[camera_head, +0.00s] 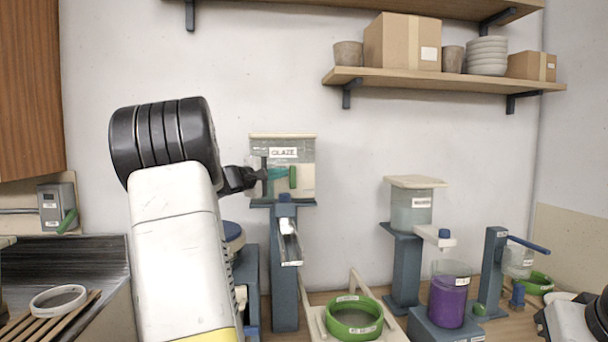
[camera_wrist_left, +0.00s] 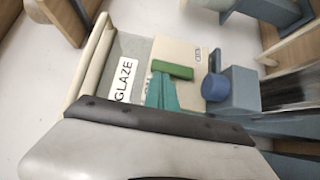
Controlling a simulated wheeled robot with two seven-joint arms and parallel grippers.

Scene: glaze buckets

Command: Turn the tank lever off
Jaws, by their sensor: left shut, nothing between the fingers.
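The glaze tank (camera_head: 305,150), a clear box with a pale lid and a GLAZE label, stands on a blue-grey post at the back wall. It also shows in the left wrist view (camera_wrist_left: 132,47). Its green lever (camera_head: 293,177) stands upright on the front and shows as a green bar in the left wrist view (camera_wrist_left: 172,69). My left gripper (camera_head: 283,173) is shut and empty, its teal fingertips just left of the lever in the head view. Its fingers also show in the left wrist view (camera_wrist_left: 162,92). I cannot tell whether they touch the lever. My right gripper is not visible.
A blue knob (camera_head: 285,197) and a metal chute (camera_head: 290,245) sit below the tank. A green ring-shaped bowl (camera_head: 353,333) stands in front. A second tank (camera_head: 411,215) and a purple-filled container (camera_head: 449,300) stand to the right. A shelf (camera_head: 455,80) hangs above.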

